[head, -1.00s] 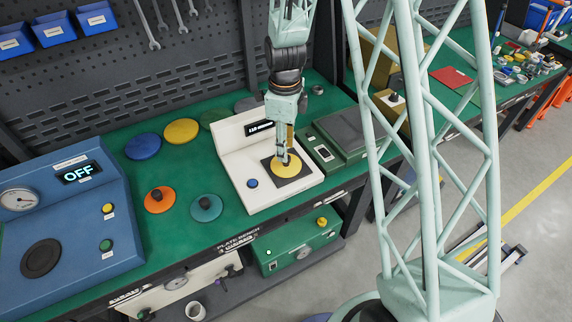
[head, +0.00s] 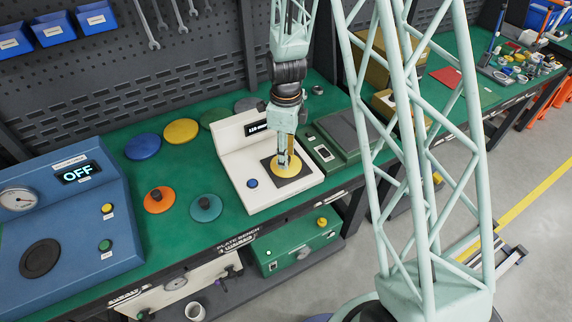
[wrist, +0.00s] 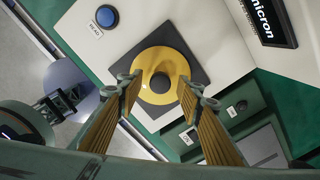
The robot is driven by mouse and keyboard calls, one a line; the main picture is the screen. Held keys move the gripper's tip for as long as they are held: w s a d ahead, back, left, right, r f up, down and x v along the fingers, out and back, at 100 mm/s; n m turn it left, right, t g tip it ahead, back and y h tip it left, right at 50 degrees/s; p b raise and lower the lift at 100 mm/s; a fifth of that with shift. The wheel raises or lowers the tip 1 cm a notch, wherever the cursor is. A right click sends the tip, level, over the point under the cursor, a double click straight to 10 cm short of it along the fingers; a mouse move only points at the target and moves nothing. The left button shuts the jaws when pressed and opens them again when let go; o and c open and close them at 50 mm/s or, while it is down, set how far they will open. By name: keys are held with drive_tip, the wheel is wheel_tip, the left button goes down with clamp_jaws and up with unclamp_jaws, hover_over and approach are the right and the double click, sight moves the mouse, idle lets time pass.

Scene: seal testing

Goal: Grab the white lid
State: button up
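No lid that looks white shows in these frames. A yellow round lid (head: 291,170) with a raised centre knob lies on the dark square plate of a white tester. It also shows in the wrist view (wrist: 160,62). My gripper (head: 284,157) points down over this lid. In the wrist view my gripper (wrist: 160,90) is open, with one finger on each side of the knob and gaps between. An orange lid (head: 153,206) and a teal lid (head: 212,213), both with knobs, lie on the green bench to the left.
The white tester (head: 262,205) has a blue button and a small display. Blue (head: 142,146) and yellow (head: 181,131) discs lie behind on the bench. A blue console (head: 90,240) reading OFF stands left, a green device (head: 346,137) right. The pegboard wall closes the back.

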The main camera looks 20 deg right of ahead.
drive_tip(key=shift+f, duration=0.85)
clamp_jaws()
drive_tip(key=shift+r, duration=0.15)
drive_tip(key=shift+r, duration=1.6)
drive_tip(key=s+d+r, duration=0.1)
drive_tip(key=s+d, duration=0.2)
drive_tip(key=s, duration=1.2)
drive_tip(key=shift+s+r, duration=0.3)
